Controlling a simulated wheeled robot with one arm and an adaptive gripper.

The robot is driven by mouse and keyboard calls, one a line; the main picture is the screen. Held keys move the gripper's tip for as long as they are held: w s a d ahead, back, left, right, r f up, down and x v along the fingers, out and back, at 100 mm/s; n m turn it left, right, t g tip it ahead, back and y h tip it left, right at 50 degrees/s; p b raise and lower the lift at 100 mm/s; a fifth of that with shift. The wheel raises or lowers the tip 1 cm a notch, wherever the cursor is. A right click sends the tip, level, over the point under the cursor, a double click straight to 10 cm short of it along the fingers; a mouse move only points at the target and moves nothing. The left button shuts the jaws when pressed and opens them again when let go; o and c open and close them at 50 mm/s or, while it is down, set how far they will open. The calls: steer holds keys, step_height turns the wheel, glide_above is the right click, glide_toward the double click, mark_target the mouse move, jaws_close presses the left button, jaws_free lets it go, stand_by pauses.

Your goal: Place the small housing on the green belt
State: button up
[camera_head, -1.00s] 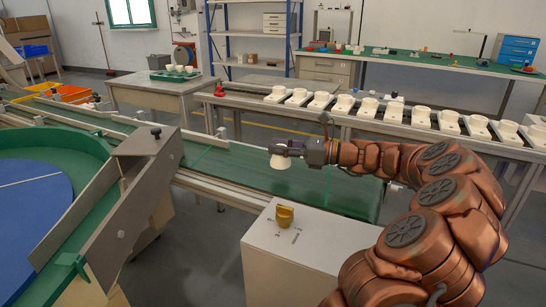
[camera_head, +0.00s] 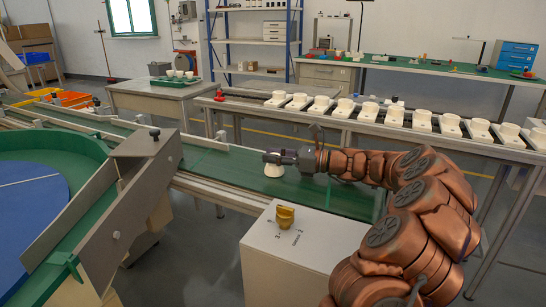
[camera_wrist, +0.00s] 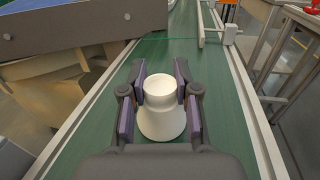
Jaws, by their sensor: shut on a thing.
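The small housing (camera_head: 273,171) is a white, cone-shaped piece with a narrower round top. In the wrist view the housing (camera_wrist: 161,108) stands upright between the two fingers of my gripper (camera_wrist: 160,92), which is shut on it. In the head view my gripper (camera_head: 281,158) holds it from the right, over the green belt (camera_head: 225,172). The belt also shows in the wrist view (camera_wrist: 222,115), below and around the housing. The housing's base is at or just above the belt; I cannot tell whether it touches.
A metal guide plate (camera_head: 105,210) slants across the belt's left part, beside a blue turntable (camera_head: 40,200). A white box with a yellow knob (camera_head: 285,216) stands in front. A row of white housings on plates (camera_head: 395,117) lines the bench behind. The belt around the gripper is clear.

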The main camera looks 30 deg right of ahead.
steer(key=shift+f, duration=0.1)
steer(key=o, duration=0.9)
steer(key=shift+s+d, duration=0.1)
steer(key=p+v, duration=0.3)
steer(key=v, duration=0.8)
steer(key=shift+s+d, duration=0.25)
steer(key=shift+d, duration=0.05)
